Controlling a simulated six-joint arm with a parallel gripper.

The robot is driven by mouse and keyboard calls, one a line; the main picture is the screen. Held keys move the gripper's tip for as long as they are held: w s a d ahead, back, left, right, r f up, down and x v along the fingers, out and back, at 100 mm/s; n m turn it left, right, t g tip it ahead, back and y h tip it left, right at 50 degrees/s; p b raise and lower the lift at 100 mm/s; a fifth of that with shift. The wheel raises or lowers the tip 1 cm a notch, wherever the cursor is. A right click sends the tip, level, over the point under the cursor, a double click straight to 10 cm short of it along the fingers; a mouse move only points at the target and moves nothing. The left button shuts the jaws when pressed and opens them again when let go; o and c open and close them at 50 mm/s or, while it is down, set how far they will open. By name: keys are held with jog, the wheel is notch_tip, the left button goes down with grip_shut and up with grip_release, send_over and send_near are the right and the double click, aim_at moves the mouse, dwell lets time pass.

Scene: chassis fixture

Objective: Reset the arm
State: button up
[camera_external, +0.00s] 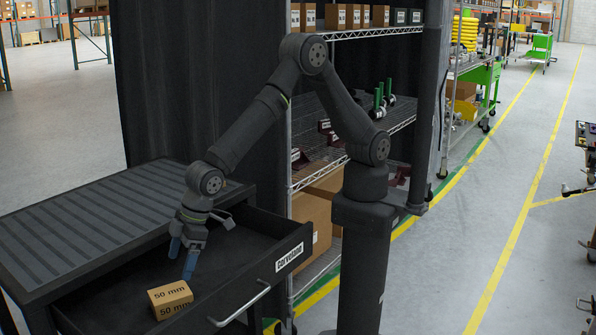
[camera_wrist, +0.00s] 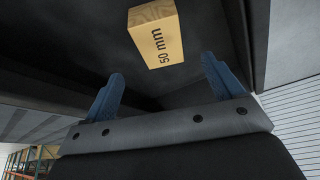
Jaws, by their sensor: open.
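My gripper (camera_external: 183,262) hangs inside the open drawer (camera_external: 245,247) of the dark cabinet, with its blue fingers pointing down. The fingers are apart and hold nothing. In the wrist view my gripper (camera_wrist: 162,82) also shows open, with an empty gap between the fingers.
The cabinet's ribbed top (camera_external: 85,228) is bare. The drawer front has a metal handle (camera_external: 240,307) and a label. A wire shelf rack (camera_external: 355,33) with boxes and parts stands behind my arm. The floor (camera_external: 480,190) on the right is open, with yellow lines.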

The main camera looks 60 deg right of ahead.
aim_at(173, 291)
jog(key=x, duration=1.1)
jog(key=shift+f, duration=0.35)
notch_tip(173, 291, up, 30)
jog(key=w+d+n+g, duration=0.1)
jog(key=w+n, duration=0.3)
jog(key=w, duration=1.9)
jog(key=shift+w+d+g, duration=0.4)
jog(key=shift+d, duration=0.25)
jog(key=shift+o, duration=0.2)
